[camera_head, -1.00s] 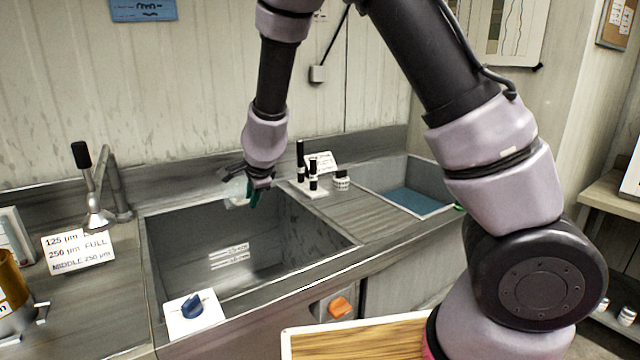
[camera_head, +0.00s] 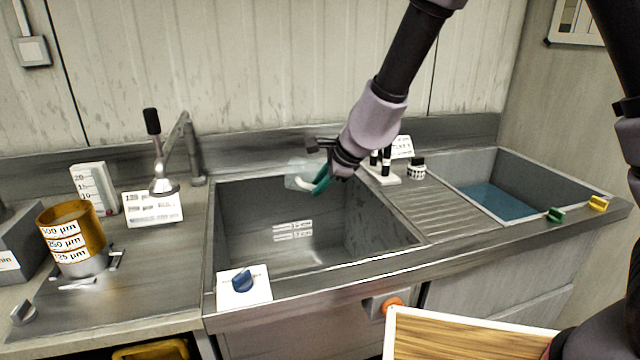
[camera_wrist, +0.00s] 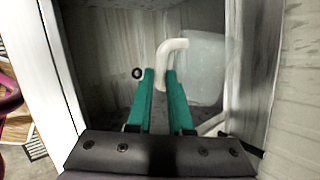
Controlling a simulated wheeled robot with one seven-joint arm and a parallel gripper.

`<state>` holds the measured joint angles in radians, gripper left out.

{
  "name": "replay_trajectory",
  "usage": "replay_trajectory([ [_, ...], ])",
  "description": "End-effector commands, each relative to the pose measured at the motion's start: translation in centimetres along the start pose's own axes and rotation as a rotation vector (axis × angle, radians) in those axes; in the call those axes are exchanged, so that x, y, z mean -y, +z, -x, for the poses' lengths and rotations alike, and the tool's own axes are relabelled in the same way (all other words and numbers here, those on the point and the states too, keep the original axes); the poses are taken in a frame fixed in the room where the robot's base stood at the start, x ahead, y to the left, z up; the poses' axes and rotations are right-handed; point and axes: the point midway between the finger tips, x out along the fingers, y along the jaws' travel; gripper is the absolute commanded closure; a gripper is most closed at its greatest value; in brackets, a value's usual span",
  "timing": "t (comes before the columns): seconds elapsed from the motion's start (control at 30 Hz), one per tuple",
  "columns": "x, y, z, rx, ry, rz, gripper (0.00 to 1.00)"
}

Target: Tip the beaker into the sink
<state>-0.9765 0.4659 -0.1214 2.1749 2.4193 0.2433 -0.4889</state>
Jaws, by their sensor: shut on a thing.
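My gripper (camera_head: 322,180) is over the back part of the sink (camera_head: 300,225). Its green fingers are shut on the white handle of the beaker. The beaker (camera_head: 299,176) is pale and see-through, held at the left of the fingers in the head view. In the wrist view my gripper (camera_wrist: 163,85) points down into the sink basin, and the beaker (camera_wrist: 200,68) shows at the right of the fingertips, apparently lying tilted on its side. Whether anything is in the beaker cannot be told. The round dark drain (camera_wrist: 138,73) shows left of the fingers.
A sieve stack (camera_head: 72,238) stands on the left counter. A rack with dark tubes (camera_head: 382,172) is close right of my gripper. A blue knob (camera_head: 243,281) is at the front rim.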

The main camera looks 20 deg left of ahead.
Motion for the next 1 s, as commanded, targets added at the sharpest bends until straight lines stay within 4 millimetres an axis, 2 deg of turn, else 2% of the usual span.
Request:
replay_trajectory([
  [0.47,0.0,-1.0,-0.1,0.273,0.001,-0.192,1.00],
  [1.0,-0.7,-1.7,-1.0,0.792,0.007,-0.543,1.00],
])
